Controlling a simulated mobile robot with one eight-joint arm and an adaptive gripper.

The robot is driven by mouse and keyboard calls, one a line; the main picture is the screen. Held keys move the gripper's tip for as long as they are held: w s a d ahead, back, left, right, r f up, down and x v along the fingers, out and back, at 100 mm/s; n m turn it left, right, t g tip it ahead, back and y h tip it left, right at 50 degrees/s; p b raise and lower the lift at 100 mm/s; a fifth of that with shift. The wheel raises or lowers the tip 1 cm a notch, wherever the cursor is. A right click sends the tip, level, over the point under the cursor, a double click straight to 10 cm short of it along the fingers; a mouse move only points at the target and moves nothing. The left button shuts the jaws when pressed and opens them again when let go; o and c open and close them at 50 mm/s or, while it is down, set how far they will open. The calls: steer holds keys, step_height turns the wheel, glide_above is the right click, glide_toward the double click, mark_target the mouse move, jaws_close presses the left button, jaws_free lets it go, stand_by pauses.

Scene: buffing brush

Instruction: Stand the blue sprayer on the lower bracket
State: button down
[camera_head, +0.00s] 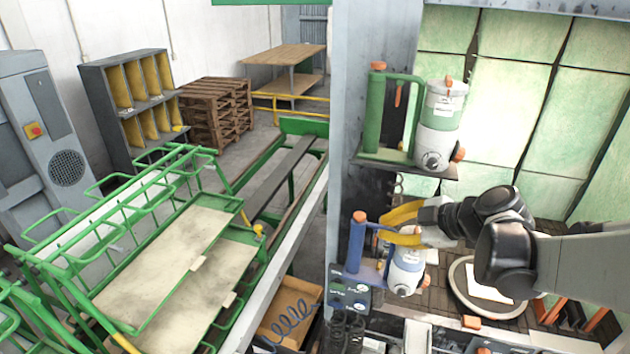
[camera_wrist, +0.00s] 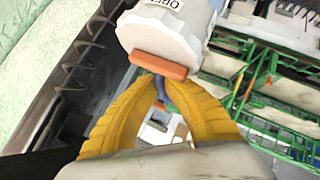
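The blue sprayer (camera_head: 356,245) is at the lower part of the grey post in the head view, upright, with a blue column, an orange cap and a white canister (camera_head: 406,272). My gripper (camera_head: 385,226) reaches in from the right, its two yellow fingers around the sprayer's upper handle part. In the wrist view the fingers (camera_wrist: 168,82) converge on a blue piece below the canister's orange part (camera_wrist: 158,66) and seem shut on it. The lower bracket is mostly hidden by the sprayer, so I cannot tell whether the base touches it.
A green sprayer (camera_head: 372,115) stands on the upper bracket (camera_head: 400,163), just above my gripper. A gauge panel (camera_head: 350,297) is below the blue sprayer. A ring-shaped part (camera_head: 460,300) lies at lower right. A green rack (camera_head: 130,230) fills the left.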

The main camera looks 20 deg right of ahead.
steer(key=w+d+f+b, duration=0.2)
steer(key=w+d+b, duration=0.1)
steer(key=w, duration=0.2)
steer(key=shift+d+f, duration=0.15)
steer(key=shift+f, duration=0.2)
stand_by(0.3)
steer(key=shift+s+d+f+b, duration=0.1)
steer(key=shift+s+f+b, duration=0.15)
steer(key=shift+f+b, duration=0.35)
stand_by(2.1)
steer(key=c, duration=1.5)
jaws_free()
steer(key=shift+r, duration=0.1)
steer(key=shift+c, duration=0.2)
